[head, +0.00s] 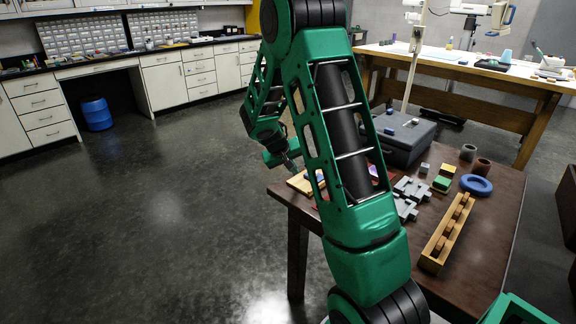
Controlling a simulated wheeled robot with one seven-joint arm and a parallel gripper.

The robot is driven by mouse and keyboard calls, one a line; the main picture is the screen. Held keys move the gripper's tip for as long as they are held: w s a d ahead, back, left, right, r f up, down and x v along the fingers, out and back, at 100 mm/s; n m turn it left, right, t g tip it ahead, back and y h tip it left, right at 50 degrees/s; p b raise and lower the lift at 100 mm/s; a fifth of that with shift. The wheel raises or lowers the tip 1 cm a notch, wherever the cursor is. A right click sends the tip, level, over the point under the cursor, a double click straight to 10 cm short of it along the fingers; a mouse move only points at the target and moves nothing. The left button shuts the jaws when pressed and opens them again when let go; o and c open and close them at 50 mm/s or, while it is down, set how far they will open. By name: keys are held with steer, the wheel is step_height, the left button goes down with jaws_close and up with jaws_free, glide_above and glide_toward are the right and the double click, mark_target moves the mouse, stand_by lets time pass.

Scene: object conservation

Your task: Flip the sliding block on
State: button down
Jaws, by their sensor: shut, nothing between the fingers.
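My green arm crosses the middle of the head view and hides part of the dark brown table (485,255). My gripper (293,168) is at the table's far left corner, shut and empty, just above or beside a light wooden piece (299,184). I cannot tell whether it touches the wood. A small blue-purple part (320,177) shows on or by that wooden piece, partly behind my arm. Which part is the sliding block, and its position, I cannot tell for sure.
On the table are grey interlocking pieces (410,190), a wooden peg rack (447,233), a blue ring (476,185), a green-and-yellow block (442,182), brown cups (481,166) and a dark grey case (405,142). Open floor lies left of the table. A blue bin (96,114) stands by the cabinets.

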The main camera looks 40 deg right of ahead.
steer(key=d, duration=0.1)
steer(key=d+f, duration=0.1)
steer(key=d, duration=0.1)
steer(key=shift+s+d+f, duration=0.1)
steer(key=shift+s+f, duration=0.1)
steer(key=shift+f, duration=0.2)
steer(key=shift+s+d+f, duration=0.15)
steer(key=shift+s+d, duration=0.05)
steer(key=shift+d, duration=0.55)
